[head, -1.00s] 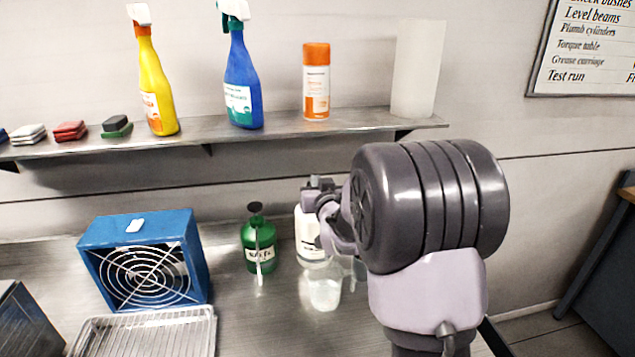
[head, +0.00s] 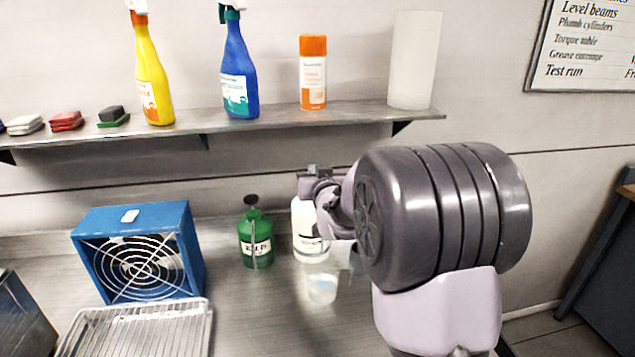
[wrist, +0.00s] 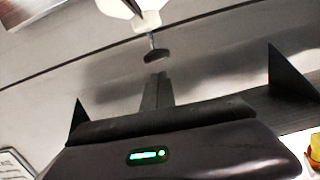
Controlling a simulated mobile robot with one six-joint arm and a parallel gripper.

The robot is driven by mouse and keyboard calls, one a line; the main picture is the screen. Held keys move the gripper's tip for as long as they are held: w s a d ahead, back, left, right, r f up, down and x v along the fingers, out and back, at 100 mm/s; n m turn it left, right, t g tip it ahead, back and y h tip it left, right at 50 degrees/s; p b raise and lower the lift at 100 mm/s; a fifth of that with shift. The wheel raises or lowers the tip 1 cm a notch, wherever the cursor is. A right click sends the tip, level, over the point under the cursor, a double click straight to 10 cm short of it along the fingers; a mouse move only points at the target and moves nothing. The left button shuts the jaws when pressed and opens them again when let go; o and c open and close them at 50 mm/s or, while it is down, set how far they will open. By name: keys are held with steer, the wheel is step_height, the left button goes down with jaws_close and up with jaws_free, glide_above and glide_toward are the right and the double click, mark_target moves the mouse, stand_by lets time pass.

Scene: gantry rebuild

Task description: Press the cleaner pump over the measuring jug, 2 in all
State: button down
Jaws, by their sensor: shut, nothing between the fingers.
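A white bottle (head: 306,232) stands on the counter in the head view, its top partly hidden by my gripper (head: 312,172). The wrist view is upside down; there the bottle's white shoulder (wrist: 118,8), pale collar and dark pump head (wrist: 156,54) show. My gripper is shut and empty, its narrow fingers (wrist: 157,80) lined up with the pump head, seemingly just above it; contact is not clear. The clear measuring jug (head: 321,289) stands on the counter in front of the white bottle. My arm hides the area to their right.
A green pump bottle (head: 255,240) stands just left of the white bottle. A blue fan box (head: 140,252) and a wire-rack tray (head: 137,330) lie further left. The wall shelf (head: 275,113) above carries spray bottles, a can and a white roll.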

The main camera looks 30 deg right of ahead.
steer(key=v, duration=1)
steer(key=shift+p, duration=0.35)
stand_by(1.7)
